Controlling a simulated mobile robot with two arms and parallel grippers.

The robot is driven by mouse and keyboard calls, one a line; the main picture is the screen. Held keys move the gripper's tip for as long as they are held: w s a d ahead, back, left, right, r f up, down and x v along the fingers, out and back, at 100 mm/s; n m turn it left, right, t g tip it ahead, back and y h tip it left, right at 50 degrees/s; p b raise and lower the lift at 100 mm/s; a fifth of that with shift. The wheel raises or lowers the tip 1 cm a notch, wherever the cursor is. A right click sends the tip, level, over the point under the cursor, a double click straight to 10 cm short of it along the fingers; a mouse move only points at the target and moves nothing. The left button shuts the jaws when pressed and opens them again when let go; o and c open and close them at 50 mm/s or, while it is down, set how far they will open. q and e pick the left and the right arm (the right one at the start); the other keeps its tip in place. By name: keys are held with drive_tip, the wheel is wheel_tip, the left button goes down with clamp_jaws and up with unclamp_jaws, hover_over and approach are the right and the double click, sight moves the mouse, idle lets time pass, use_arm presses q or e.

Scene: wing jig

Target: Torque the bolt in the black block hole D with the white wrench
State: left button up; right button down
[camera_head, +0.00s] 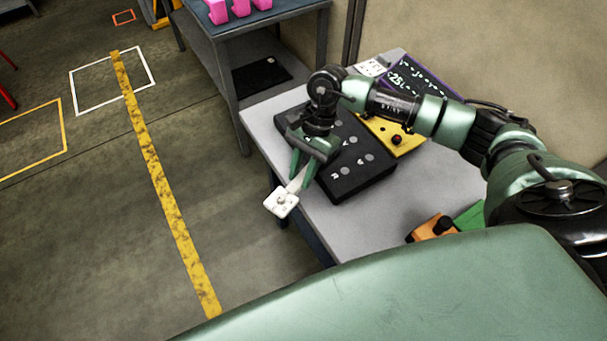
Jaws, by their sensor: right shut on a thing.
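My right gripper (303,164) is shut on the white wrench (282,201). The wrench's broad square end hangs out past the table's left edge, over the floor, with its handle running up between the fingers. The black block (345,192) lies on the grey table (318,228), right beside and behind the gripper. Several round holes with white letters show on its top. My right arm and gripper cover part of the block. The letters are too small to read for sure, so I cannot tell hole D or its bolt. My left gripper is not in view.
A yellow block (410,148) with a red knob and a dark purple panel (408,75) lie behind the black block. An orange block (432,229) and a green one sit at the right front. A second table (283,12) with pink parts stands behind; open floor is at left.

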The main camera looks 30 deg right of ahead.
drive_tip(key=shift+w+a+m+t+b, duration=0.15)
drive_tip(key=shift+w+a+m+t, duration=0.05)
drive_tip(key=shift+w+m, duration=0.3)
drive_tip(key=shift+w+a+m+t+b, duration=0.15)
drive_tip(key=shift+w+a+m+t, duration=0.05)
drive_tip(key=shift+w+m, duration=0.25)
drive_tip(key=shift+w+f+m+b, duration=0.15)
drive_tip(key=shift+w+m+b, duration=0.2)
drive_tip(key=shift+w+m, duration=0.1)
drive_tip(key=shift+w+a+m+t, duration=0.2)
drive_tip(key=shift+w+m+t, duration=0.2)
drive_tip(key=shift+w+m, duration=0.25)
drive_tip(key=shift+w, duration=0.1)
drive_tip(key=shift+b, duration=0.3)
drive_tip(key=shift+w+m+t+b, duration=0.4)
drive_tip(key=shift+w+m+t, duration=0.1)
drive_tip(key=shift+w+m, duration=0.75)
drive_tip(key=shift+w, duration=0.1)
